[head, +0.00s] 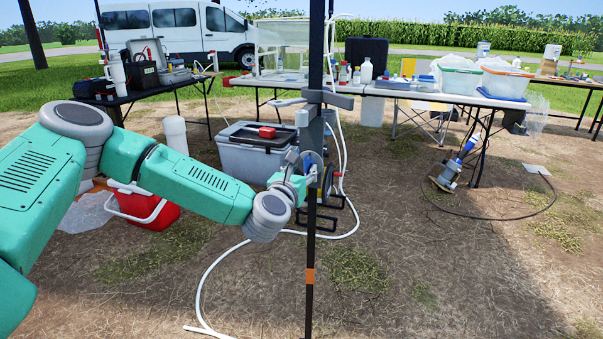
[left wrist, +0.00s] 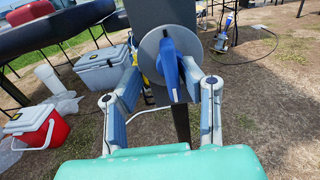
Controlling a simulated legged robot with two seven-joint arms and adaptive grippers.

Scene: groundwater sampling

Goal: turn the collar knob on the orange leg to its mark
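The dark upright leg (head: 310,240) with an orange band (head: 310,276) stands in the middle of the head view. The left gripper (head: 308,165) is at the collar on this leg, partly hidden by its own wrist. In the left wrist view the knob is a blue raised grip (left wrist: 170,72) on a round grey disc (left wrist: 150,50). The left gripper (left wrist: 163,75) is open, with a finger on each side of the blue grip. Gaps seem to show between the fingers and the grip; contact is unclear. I cannot make out the mark. My right gripper is not in view.
A grey cooler (head: 250,157) and a red cooler (head: 145,207) stand on the ground to the left. A white hose (head: 215,265) runs over the ground by the leg. Loaded tables stand behind. The ground at front right is clear.

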